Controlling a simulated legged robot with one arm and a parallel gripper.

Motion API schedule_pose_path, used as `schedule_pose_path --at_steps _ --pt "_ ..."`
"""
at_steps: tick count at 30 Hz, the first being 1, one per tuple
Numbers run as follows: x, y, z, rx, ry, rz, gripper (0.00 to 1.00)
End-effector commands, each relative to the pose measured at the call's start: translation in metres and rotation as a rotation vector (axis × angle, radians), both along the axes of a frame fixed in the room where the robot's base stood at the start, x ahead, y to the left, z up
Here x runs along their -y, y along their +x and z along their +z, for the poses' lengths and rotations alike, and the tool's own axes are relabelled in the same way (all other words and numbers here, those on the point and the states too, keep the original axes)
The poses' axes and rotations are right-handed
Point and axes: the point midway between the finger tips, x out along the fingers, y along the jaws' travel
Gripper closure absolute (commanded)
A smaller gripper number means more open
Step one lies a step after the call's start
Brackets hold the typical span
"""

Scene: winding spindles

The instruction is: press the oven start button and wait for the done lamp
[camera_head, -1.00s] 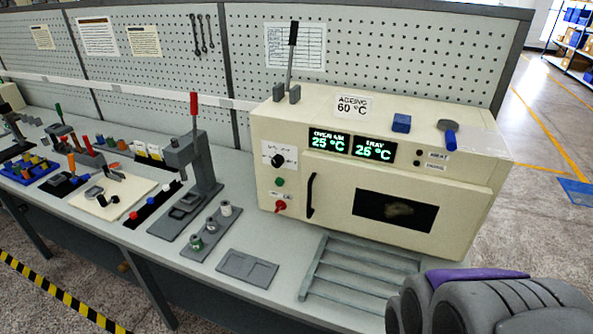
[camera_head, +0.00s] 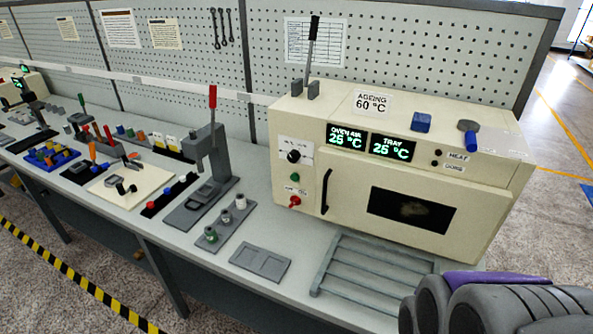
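The cream oven (camera_head: 344,215) stands on the bench at the right, its door shut. A green button (camera_head: 297,177) sits on its left panel, below a black knob (camera_head: 293,156) and above a red switch (camera_head: 295,201). The oven air display (camera_head: 346,137) and the tray display (camera_head: 393,147) both read 25 °C. The heat lamp (camera_head: 438,153) and the done lamp (camera_head: 435,166) both look dark. My arm, grey and purple, fills the lower right corner; my gripper's fingers cannot be made out.
A grey slatted rack (camera_head: 372,277) and a flat grey tray (camera_head: 261,262) lie before the oven. A lever press (camera_head: 208,165) stands to its left. A blue block (camera_head: 422,122) and a blue-handled tool (camera_head: 468,133) rest on top. Bench fixtures crowd the left.

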Motion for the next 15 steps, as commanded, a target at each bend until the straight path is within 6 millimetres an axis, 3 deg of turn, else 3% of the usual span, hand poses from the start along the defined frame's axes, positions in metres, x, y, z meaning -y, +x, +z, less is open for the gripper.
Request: schedule_pose_path --at_steps 10,15 --pt "0.0 0.0 0.0 0.0 0.0 0.0 0.98" --pt "0.0 0.0 0.0 0.0 0.0 0.0 1.0"
